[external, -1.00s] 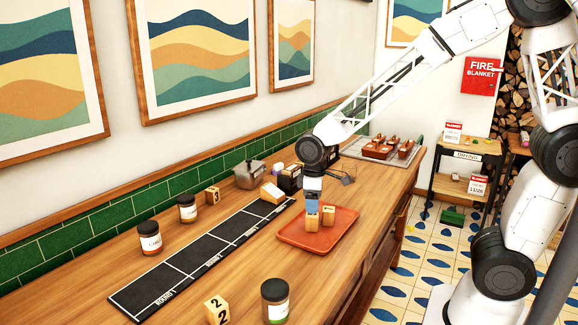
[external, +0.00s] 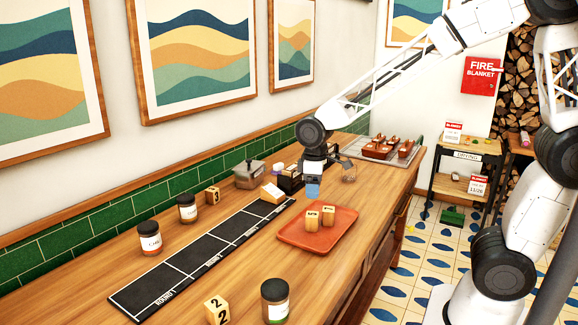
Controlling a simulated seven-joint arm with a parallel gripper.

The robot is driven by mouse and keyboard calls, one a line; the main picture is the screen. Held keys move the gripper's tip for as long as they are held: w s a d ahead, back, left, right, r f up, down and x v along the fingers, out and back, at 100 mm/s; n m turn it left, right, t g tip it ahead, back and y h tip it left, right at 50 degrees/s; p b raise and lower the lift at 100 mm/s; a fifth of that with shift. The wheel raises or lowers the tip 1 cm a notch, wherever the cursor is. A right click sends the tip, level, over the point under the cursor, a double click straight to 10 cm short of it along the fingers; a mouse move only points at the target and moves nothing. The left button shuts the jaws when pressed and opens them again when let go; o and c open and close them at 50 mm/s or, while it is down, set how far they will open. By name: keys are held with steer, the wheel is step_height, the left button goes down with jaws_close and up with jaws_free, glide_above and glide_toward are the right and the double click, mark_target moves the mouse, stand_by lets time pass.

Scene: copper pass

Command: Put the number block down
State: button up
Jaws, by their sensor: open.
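Two wooden number blocks rest on the orange-red tray (external: 345,233). The left block (external: 312,217) has a digit that looks like a 5, and the right block (external: 328,215) looks like a 1. My gripper (external: 313,190) is above the left block, clear of it, pointing down with its blue fingers. It is open and holds nothing that I can see. Two more number blocks stand on the table: a 2 (external: 217,310) at the front and a 3 (external: 212,195) near the wall.
A black mat with marked rounds (external: 200,258) lies left of the tray. Jars (external: 150,238), (external: 187,208) and (external: 275,301) stand around it. A metal pot (external: 249,176) and a dark box (external: 290,178) stand behind the tray. A board with copper-coloured pieces (external: 385,149) is at the far end.

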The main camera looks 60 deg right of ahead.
steer(key=shift+r, duration=0.1)
steer(key=s+d+r+m+t, duration=0.1)
steer(key=s+d+r, duration=0.1)
steer(key=s, duration=0.6)
steer(key=s+d+r+m, duration=0.2)
steer(key=s+r, duration=0.2)
steer(key=s, duration=0.4)
steer(key=s+d+r+m+t, duration=0.1)
steer(key=s+d+r, duration=0.1)
steer(key=s, duration=0.7)
steer(key=shift+r+m+t, duration=0.3)
steer(key=shift+r+m, duration=0.1)
steer(key=shift+r, duration=0.4)
steer(key=shift+d, duration=0.1)
